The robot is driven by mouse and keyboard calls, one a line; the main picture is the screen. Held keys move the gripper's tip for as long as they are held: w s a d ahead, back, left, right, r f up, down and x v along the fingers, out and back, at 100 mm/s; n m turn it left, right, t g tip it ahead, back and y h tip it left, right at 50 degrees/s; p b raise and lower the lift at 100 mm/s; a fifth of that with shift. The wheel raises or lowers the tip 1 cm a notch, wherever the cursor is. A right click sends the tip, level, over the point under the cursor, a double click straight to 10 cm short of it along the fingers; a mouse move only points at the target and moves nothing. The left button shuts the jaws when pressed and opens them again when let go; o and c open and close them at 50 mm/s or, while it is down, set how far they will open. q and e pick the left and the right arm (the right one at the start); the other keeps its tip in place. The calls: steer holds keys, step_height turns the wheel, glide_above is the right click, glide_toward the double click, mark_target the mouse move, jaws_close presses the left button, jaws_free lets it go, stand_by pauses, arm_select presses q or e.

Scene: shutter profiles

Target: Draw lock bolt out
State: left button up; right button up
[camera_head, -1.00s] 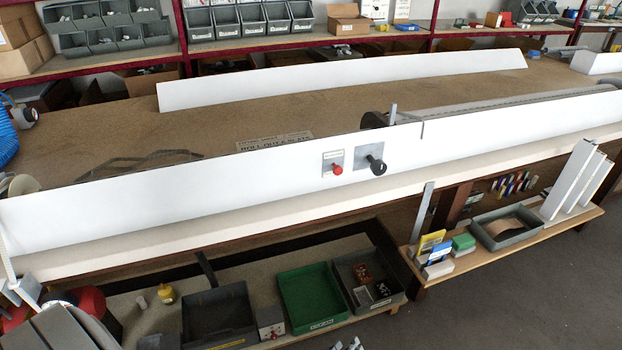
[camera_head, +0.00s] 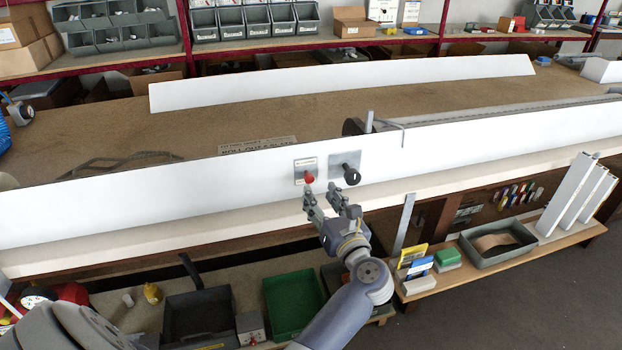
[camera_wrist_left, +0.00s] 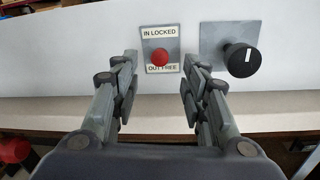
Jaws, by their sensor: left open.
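The lock bolt shows as a red knob (camera_head: 309,177) on a small grey plate (camera_head: 299,163) on the front of the long white panel (camera_head: 130,196). In the left wrist view the red knob (camera_wrist_left: 160,58) sits on a plate (camera_wrist_left: 148,40) reading "IN LOCKED" above and "OUT FREE" below. My left gripper (camera_head: 320,191) is open and empty, just in front of and below the red knob. In the left wrist view the knob appears between the tips of the left gripper (camera_wrist_left: 159,65), with both fingers apart from it. My right gripper is not in view.
A black knob (camera_head: 351,177) on a grey plate stands close to the right of the red knob, near my right-hand finger. A bench ledge (camera_head: 200,232) runs below the panel. A green tray (camera_head: 292,302) and dark trays lie on the shelf below.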

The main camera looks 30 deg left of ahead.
mark_target(310, 180)
arm_select(q)
steer(key=p+x, duration=0.1)
steer(key=x, duration=0.6)
